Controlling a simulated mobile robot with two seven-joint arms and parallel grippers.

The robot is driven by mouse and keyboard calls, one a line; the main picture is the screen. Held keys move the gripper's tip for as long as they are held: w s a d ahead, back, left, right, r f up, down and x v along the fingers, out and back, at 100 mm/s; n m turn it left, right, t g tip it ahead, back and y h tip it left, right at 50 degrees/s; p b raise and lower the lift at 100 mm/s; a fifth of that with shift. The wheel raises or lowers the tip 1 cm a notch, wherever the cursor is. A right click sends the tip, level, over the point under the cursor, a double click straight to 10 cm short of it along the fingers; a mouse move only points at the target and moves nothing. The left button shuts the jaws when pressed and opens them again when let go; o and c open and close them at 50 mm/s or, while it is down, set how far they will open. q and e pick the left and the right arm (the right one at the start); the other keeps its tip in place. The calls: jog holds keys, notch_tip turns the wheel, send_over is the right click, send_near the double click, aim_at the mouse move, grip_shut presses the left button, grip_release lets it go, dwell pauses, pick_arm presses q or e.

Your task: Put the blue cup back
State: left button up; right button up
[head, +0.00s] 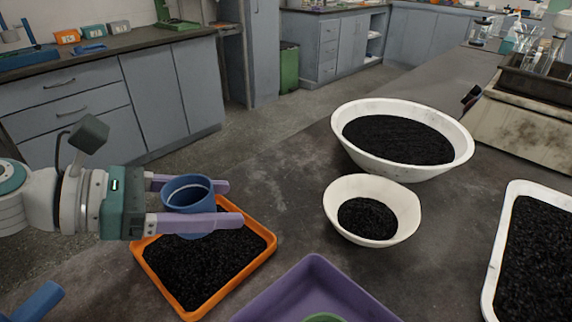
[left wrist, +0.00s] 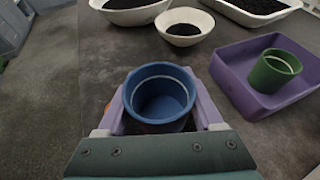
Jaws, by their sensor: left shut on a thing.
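The blue cup (head: 188,193) is upright between the purple fingers of my left gripper (head: 222,203), which is shut on it. In the head view the cup is above the orange tray (head: 262,229) of black granules. The cup also shows in the left wrist view (left wrist: 160,97), and its visible inside looks empty. A purple tray (head: 312,270) stands to the right of the orange tray. A green cup (left wrist: 274,70) stands in the purple tray; only its rim shows in the head view. My right gripper is not in view.
A small white bowl (head: 402,205) and a large white bowl (head: 460,150), both with black granules, stand on the dark bench. A white tray (head: 500,232) of granules is at the right edge. Bare bench (head: 300,215) lies between the orange tray and the small bowl.

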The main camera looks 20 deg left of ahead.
aim_at(220, 243)
pick_arm(q)
jog(key=shift+f+b, duration=1.15)
jog(key=shift+f, duration=1.4)
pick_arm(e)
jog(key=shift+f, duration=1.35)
pick_arm(q)
jog(key=shift+f, duration=0.1)
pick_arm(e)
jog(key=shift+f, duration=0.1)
pick_arm(q)
jog(key=o, duration=1.5)
jog(key=shift+c, duration=0.2)
jog(key=shift+s+a+r, duration=0.1)
jog(key=shift+s+r, duration=0.05)
jog(key=shift+r, duration=0.05)
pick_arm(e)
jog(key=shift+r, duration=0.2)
pick_arm(q)
jog(key=p+v, duration=0.2)
jog(key=v, duration=0.9)
jog(key=shift+s+a, duration=0.25)
jog(key=shift+s, duration=0.05)
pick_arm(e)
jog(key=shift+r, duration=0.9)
pick_arm(q)
jog(key=shift+r, duration=0.1)
